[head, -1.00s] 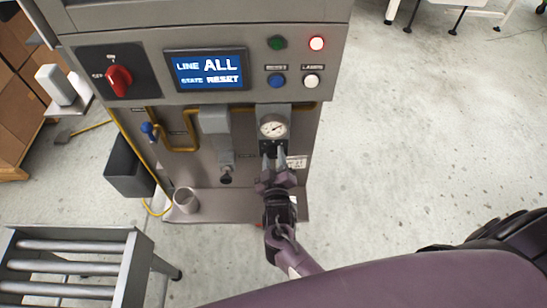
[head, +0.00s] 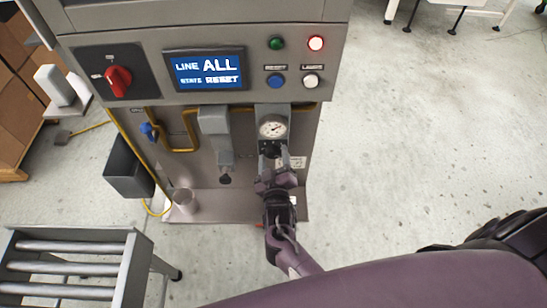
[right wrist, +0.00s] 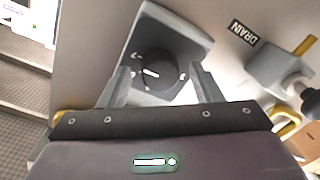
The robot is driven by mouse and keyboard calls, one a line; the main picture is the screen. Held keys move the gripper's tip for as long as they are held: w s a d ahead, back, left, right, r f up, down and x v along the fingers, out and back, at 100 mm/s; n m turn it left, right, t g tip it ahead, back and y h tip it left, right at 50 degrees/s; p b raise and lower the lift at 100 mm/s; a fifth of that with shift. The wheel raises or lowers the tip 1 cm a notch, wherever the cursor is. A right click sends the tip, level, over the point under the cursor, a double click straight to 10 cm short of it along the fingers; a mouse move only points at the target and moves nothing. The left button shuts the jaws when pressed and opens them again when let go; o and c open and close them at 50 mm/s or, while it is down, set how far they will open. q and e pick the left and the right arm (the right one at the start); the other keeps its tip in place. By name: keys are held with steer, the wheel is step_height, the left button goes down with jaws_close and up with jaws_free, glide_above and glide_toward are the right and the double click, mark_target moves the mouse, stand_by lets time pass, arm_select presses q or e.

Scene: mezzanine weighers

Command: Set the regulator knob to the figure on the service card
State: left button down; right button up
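The dark round regulator knob (head: 268,149) sits below a round dial gauge (head: 273,127) on the machine's front. In the right wrist view the knob (right wrist: 157,71) shows a white pointer line, with small white marks around it on its grey housing. My right gripper (head: 275,172) is just below the knob in the head view. In the wrist view the gripper (right wrist: 162,88) is open, its two fingers apart on either side of the knob's lower part; contact is not visible. A small white card (head: 298,162) is right of the knob, its text unreadable. My left gripper is out of view.
Above are a screen (head: 205,69) reading "LINE ALL STATE RESET", a red rotary switch (head: 118,80) and several buttons. A grey box with a dark knob (head: 225,178) and a cup (head: 185,200) are to the left.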

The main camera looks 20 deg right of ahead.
steer(key=v, duration=0.7)
steer(key=shift+s+b, duration=0.3)
steer(key=shift+s, duration=0.1)
steer(key=shift+a, duration=0.1)
steer(key=s+f+n+g+y, duration=0.1)
steer(key=s+f+g+y, duration=0.3)
steer(key=f, duration=0.8)
steer(key=s+f+g, duration=0.3)
steer(key=s+f, duration=0.3)
steer(key=f, duration=0.6)
steer(key=s+d+f+g, duration=0.3)
steer(key=s+f, duration=0.2)
steer(key=s, duration=0.3)
steer(key=s+d+f+m+g, duration=0.1)
steer(key=s+d+f+g, duration=0.2)
steer(key=s+f, duration=0.2)
steer(key=s+d+f+m+g, duration=0.1)
steer(key=s+d+f+g, duration=0.2)
steer(key=s, duration=0.8)
step_height(320, 180, down, 2)
steer(key=shift+s+d+f, duration=0.15)
steer(key=shift+s+d, duration=0.1)
steer(key=shift+d, duration=0.2)
